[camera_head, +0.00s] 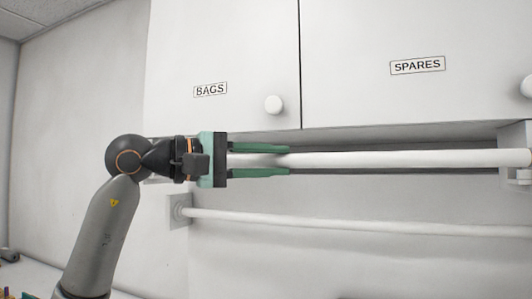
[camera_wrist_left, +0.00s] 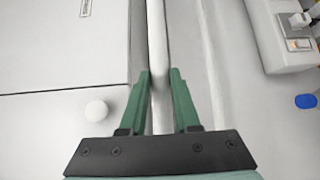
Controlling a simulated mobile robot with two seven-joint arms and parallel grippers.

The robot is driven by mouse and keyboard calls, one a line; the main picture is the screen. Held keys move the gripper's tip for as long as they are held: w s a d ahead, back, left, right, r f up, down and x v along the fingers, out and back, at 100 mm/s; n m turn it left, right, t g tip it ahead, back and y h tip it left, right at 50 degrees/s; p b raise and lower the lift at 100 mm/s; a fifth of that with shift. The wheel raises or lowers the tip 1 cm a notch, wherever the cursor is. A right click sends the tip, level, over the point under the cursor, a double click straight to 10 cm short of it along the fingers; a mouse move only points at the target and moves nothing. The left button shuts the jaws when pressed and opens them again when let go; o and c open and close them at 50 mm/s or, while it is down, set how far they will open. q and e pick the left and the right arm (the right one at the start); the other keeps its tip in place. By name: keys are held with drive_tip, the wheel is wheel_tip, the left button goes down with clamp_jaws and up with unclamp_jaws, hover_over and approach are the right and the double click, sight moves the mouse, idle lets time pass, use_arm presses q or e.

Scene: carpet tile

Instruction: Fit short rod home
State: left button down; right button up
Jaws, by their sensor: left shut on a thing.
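A long white rod (camera_head: 400,159) lies nearly level below the cupboard doors. My left gripper (camera_head: 289,160) comes in from the left with its green fingers on either side of this rod, shut on it near its left part. In the left wrist view the rod (camera_wrist_left: 157,45) runs up between the fingertips (camera_wrist_left: 159,75) and out of the top edge. In the head view the rod's right part passes in front of a pale bracket (camera_head: 514,134) and reaches the picture's edge. Whether it is seated there I cannot tell. My right gripper is not in view.
A second white rod (camera_head: 350,225) runs lower along the wall from a square wall plate (camera_head: 180,210). Cupboard doors labelled BAGS (camera_head: 210,90) and SPARES (camera_head: 417,65), with round knobs, stand close above the held rod. Small coloured items (camera_head: 15,294) lie at the lower left.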

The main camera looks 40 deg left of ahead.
use_arm(q)
drive_tip(key=shift+w+a+r, duration=0.1)
drive_tip(key=shift+w+a, duration=0.1)
drive_tip(key=shift+w, duration=0.5)
drive_tip(key=shift+p, duration=0.35)
drive_tip(key=shift+w, duration=0.1)
drive_tip(key=shift+w+p, duration=0.15)
drive_tip(key=shift+p, duration=0.2)
idle(0.3)
drive_tip(key=shift+w+a+p, duration=0.25)
drive_tip(key=shift+w+p, duration=0.2)
drive_tip(key=shift+w, duration=0.4)
drive_tip(key=shift+w, duration=0.25)
drive_tip(key=shift+w+a+p, duration=0.2)
drive_tip(key=shift+w+p, duration=0.1)
drive_tip(key=shift+w, duration=0.35)
drive_tip(key=shift+w+a+p, duration=0.15)
drive_tip(key=shift+w+p, duration=0.15)
drive_tip(key=shift+w, duration=0.35)
drive_tip(key=shift+f, duration=0.25)
idle(0.6)
